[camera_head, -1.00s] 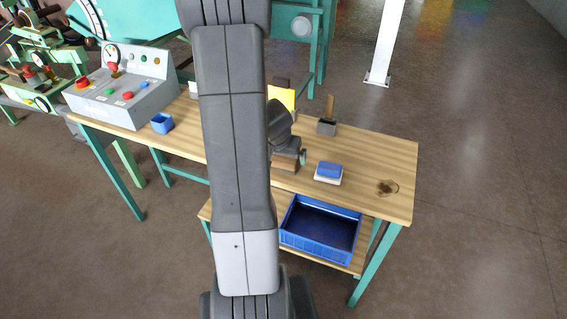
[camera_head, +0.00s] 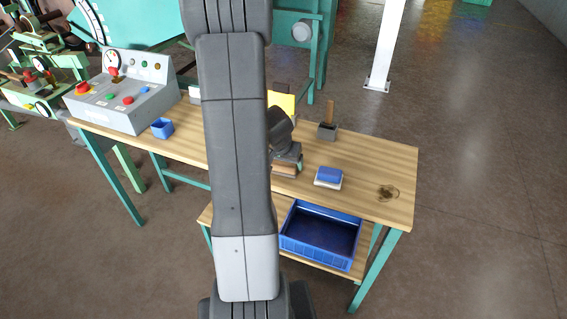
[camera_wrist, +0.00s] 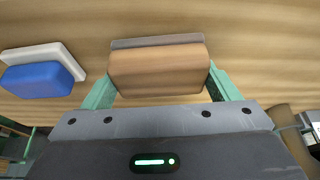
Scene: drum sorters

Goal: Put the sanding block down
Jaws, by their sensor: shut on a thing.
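The sanding block (camera_wrist: 158,70) is a tan wooden block with a grey layer along its far side in the wrist view. My gripper (camera_wrist: 160,82) is shut on it, with a green finger at each end of the block. In the head view the block (camera_head: 285,169) shows below my gripper (camera_head: 287,160), over the middle of the wooden workbench (camera_head: 370,166). My arm hides part of this area. I cannot tell whether the block touches the bench top.
A blue block on a white base (camera_head: 328,178) lies to the right. Behind stand a grey holder with a wooden handle (camera_head: 328,130) and a yellow panel (camera_head: 283,102). A control box (camera_head: 125,95) and blue cup (camera_head: 162,128) are left. A blue crate (camera_head: 320,238) sits on the lower shelf.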

